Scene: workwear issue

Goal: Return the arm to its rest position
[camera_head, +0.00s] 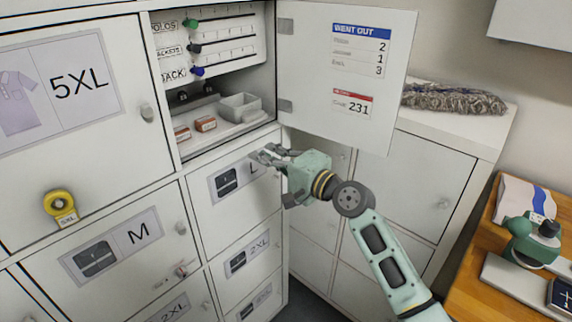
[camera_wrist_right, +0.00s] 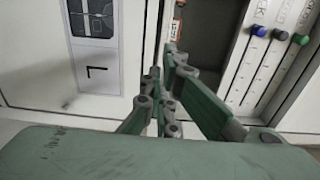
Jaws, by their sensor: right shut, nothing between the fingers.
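My right arm comes in from the lower right in the head view. Its green and grey right gripper (camera_head: 268,156) is in front of the locker door marked L (camera_head: 235,202), just below the open compartment (camera_head: 223,141). The gripper is shut and empty. In the right wrist view its fingers (camera_wrist_right: 168,75) are together, with the L label (camera_wrist_right: 93,45) to their left and the open compartment to their right. I cannot tell whether the fingertips touch the locker front. My left gripper is not in view.
The open locker door (camera_head: 345,75) stands out above my right arm. Sliders, a small white bin (camera_head: 239,107) and reddish blocks (camera_head: 205,124) are in the compartment. A wooden desk (camera_head: 482,240) with a green device (camera_head: 530,240) stands at right.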

